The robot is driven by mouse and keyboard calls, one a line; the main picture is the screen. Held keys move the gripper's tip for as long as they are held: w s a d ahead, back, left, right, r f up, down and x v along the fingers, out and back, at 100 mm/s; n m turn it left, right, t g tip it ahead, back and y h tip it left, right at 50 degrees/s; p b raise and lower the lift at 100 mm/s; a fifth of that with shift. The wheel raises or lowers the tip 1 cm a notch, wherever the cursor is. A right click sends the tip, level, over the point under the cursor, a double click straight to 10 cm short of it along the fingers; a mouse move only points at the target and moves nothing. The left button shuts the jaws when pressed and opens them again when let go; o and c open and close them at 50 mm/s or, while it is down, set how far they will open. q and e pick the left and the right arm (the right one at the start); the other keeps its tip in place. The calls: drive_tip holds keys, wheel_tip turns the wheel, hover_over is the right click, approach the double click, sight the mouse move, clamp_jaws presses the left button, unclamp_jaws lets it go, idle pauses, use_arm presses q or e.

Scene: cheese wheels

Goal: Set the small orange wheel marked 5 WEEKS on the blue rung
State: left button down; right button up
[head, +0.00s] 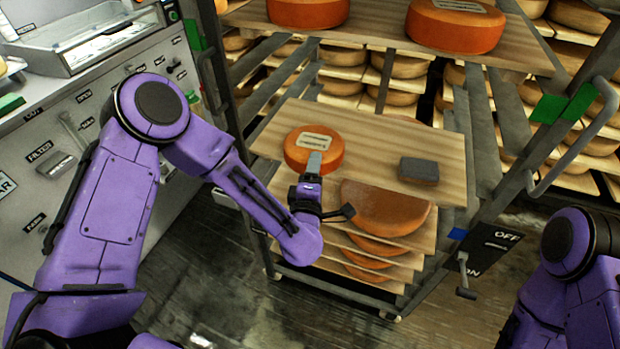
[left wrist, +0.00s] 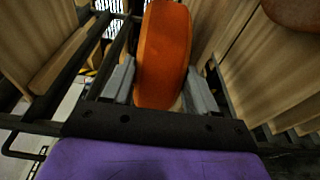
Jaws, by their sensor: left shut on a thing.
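The small orange wheel (head: 302,156) has a pale label on top, too small to read. It is at the left part of a wooden board in the rack. My left gripper (head: 314,165) is shut on this wheel. In the left wrist view the wheel (left wrist: 163,55) sits between the two grey fingers of the left gripper (left wrist: 160,88). I cannot tell whether it touches the board or hangs just above it. A blue mark (head: 457,233) shows on the rack's right post, below the board. My right gripper is out of view.
The board (head: 370,125) also holds a dark grey block (head: 418,170). Larger wheels (head: 385,207) lie on boards below. An upper board (head: 380,28) carries two orange wheels. Green marks (head: 548,108) are on the posts. A control panel (head: 60,150) stands at left.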

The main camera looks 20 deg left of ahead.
use_arm(q)
drive_tip(key=w, duration=0.3)
drive_tip(key=shift+w+r, duration=0.15)
drive_tip(key=shift+w, duration=0.1)
drive_tip(key=shift+f+b, duration=1.15)
drive_tip(key=shift+f, duration=0.1)
drive_tip(key=shift+s+f, duration=0.1)
drive_tip(key=shift+f, duration=0.05)
drive_tip(key=shift+c, duration=2.1)
unclamp_jaws()
drive_tip(key=shift+o, duration=1)
drive_tip(key=shift+s, duration=0.1)
